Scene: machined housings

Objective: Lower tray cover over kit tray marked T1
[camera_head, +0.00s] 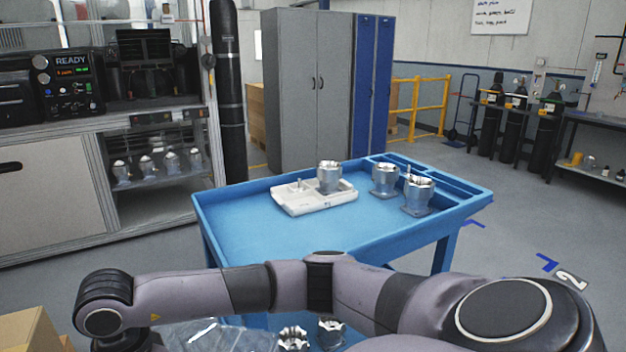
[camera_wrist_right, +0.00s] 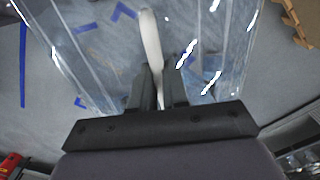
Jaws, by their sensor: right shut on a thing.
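A white kit tray (camera_head: 292,205) lies on the blue cart's top in the head view; the mark on its front is too small to read. A metal housing (camera_head: 329,178) stands at its right end, and a small post rises from its left part. In the wrist view my right gripper (camera_wrist_right: 157,80) is shut on the pale handle (camera_wrist_right: 151,38) of a clear tray cover (camera_wrist_right: 85,55). The cover also shows at the bottom of the head view (camera_head: 222,337), in front of the cart and away from the tray. My left gripper is not in view.
The blue cart (camera_head: 250,238) has a raised rim. Two housings (camera_head: 418,196) (camera_head: 385,179) stand right of the tray, and more (camera_head: 293,338) sit lower, below my arm. A cardboard box (camera_head: 30,330) is at bottom left. The cart top's left and front are clear.

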